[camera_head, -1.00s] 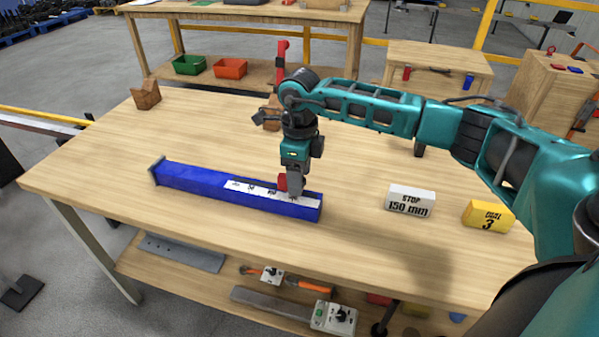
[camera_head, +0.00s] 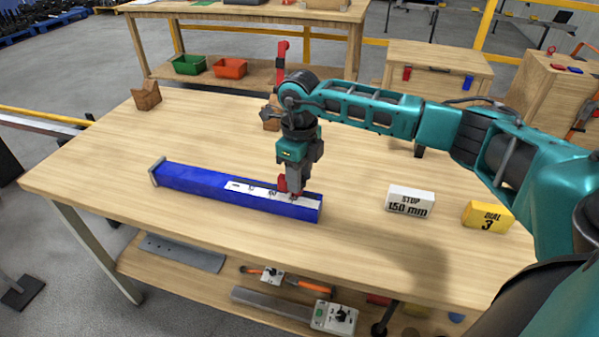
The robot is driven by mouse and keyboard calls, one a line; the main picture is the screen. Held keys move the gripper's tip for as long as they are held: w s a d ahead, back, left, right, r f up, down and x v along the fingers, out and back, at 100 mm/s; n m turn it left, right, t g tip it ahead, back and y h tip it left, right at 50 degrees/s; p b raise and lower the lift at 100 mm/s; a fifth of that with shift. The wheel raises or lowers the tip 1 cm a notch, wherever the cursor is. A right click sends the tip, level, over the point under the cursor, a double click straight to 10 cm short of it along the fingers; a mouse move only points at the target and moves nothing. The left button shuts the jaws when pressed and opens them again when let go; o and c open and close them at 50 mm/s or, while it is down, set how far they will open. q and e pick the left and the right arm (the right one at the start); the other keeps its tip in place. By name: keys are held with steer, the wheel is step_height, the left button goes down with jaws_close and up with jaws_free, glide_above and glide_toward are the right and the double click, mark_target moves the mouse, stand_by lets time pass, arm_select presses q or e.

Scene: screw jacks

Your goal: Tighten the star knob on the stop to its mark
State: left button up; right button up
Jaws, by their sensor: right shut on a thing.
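A long blue rail (camera_head: 205,183) with a white scale strip (camera_head: 245,188) lies on the wooden table. A red stop (camera_head: 282,184) sits on the rail near its right end. My right gripper (camera_head: 295,192) points straight down over the stop and is shut on its knob. The knob itself is mostly hidden by the fingers, and its mark cannot be made out. A white block reading "STOP 150 mm" (camera_head: 409,200) and a yellow block reading "DIAL 3" (camera_head: 487,216) stand to the right. My left gripper is not in view.
Wooden blocks (camera_head: 146,96) stand at the table's back left and behind my right wrist. The shelf below holds tools and a grey bar (camera_head: 270,303). The table (camera_head: 120,150) is clear left of and in front of the rail.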

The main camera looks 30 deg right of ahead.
stand_by(0.3)
steer(key=o, duration=1.1)
steer(key=shift+c, duration=0.2)
step_height(320, 180, up, 13)
